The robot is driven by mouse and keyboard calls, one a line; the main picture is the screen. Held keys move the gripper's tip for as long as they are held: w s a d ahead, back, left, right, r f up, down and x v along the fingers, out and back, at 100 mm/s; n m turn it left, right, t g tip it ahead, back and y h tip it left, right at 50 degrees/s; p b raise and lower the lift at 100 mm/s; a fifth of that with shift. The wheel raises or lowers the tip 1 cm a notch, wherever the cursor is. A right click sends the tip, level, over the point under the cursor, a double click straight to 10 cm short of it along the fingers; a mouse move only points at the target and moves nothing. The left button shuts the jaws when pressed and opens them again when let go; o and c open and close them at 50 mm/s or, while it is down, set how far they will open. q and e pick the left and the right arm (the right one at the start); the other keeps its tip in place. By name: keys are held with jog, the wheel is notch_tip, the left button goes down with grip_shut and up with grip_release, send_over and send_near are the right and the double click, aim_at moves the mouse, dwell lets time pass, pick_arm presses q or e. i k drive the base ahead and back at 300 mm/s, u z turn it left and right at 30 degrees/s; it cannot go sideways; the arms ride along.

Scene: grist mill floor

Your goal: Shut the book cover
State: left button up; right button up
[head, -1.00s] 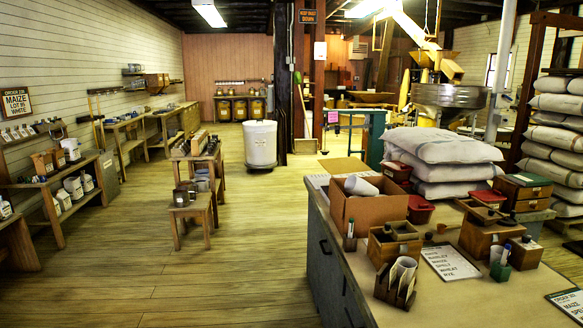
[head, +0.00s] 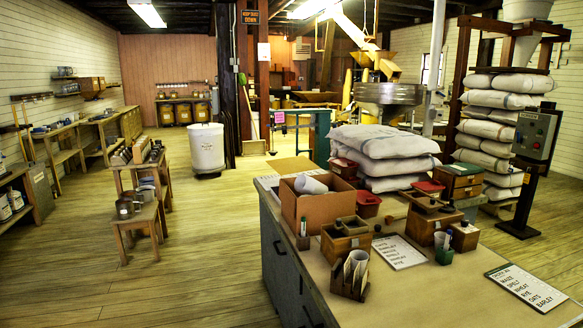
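I see no book that I can make out for certain in the head view. Flat printed lists lie on the counter (head: 330,275): one list sheet (head: 398,252) near its middle and a green-edged list board (head: 526,288) at its right front. Neither shows a cover standing open. Neither of my grippers is in view.
The plank floor at front left is clear. A control post (head: 534,140) stands right.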

aim_at(301, 163)
jog(key=u, duration=0.8)
jog(key=k, duration=1.1)
jog(key=u, duration=1.15)
jog(key=i, duration=1.15)
jog(key=z, duration=0.4)
jog(key=i, duration=3.15)
jog(key=z, duration=1.05)
jog(key=i, duration=1.8)
jog(key=z, duration=1.4)
